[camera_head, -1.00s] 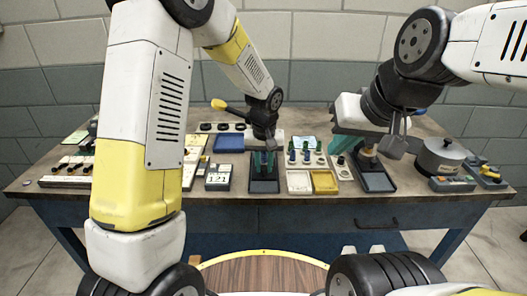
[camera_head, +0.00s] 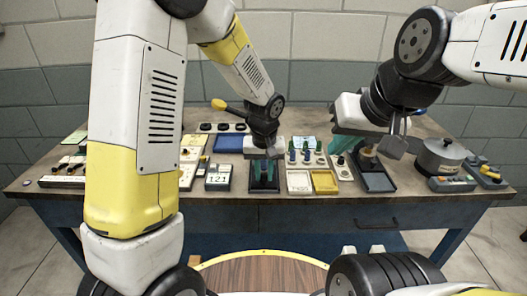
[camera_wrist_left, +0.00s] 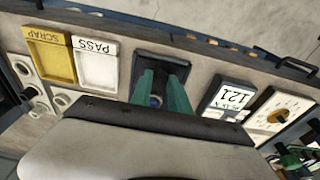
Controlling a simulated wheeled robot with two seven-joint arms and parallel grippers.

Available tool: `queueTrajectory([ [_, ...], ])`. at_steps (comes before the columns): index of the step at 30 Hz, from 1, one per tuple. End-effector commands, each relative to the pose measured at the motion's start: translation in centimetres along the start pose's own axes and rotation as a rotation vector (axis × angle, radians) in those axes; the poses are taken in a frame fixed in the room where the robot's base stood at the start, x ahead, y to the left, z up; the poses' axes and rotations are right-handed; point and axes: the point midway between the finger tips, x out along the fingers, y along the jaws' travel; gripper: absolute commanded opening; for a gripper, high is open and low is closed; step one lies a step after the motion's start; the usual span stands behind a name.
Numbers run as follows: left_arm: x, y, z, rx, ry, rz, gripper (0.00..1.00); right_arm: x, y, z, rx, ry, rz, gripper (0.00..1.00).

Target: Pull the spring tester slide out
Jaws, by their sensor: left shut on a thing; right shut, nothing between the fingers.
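My left gripper (camera_head: 264,178), with teal fingers, reaches down over a small black tray-like base (camera_head: 275,188) at the middle of the bench, which I take to be the spring tester. The left gripper is shut on its slide; the wrist view shows a small blue part (camera_wrist_left: 156,100) between the fingers, over the black base (camera_wrist_left: 160,60). The fingers and hand hide most of the slide. My right gripper (camera_head: 396,143) is shut and empty, above and beside a second black-edged tray (camera_head: 378,183) to the right.
A white PASS tray (camera_wrist_left: 95,62) and a yellow SCRAP tray (camera_wrist_left: 50,55) lie beside the tester. A display reading 121 (camera_head: 217,180) stands on its other side. Bottles (camera_head: 306,152), a blue tray (camera_head: 229,144) and a round grey device (camera_head: 440,157) crowd the bench.

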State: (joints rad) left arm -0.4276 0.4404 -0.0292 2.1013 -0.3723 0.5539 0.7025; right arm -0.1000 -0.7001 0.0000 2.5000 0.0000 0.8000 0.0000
Motion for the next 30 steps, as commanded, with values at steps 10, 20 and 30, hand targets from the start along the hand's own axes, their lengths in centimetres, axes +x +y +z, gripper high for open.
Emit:
queueTrajectory([
  [10, -0.1, 0.0, 0.1, 0.0, 0.0, 0.0, 0.0, 0.0, 0.0, 0.0, 0.0, 0.0, 0.0, 0.0],
  [20, -0.3, 0.1, 1.4, 0.001, 0.002, 0.001, 0.0, 0.0, 0.0, 0.0, 0.0, 0.0, 0.0, 0.0],
  [30, -0.5, 0.0, 2.9, 0.0, 0.001, 0.001, 0.25, 0.0, 0.0, 0.0, 0.0, 0.0, 0.0, 0.0],
])
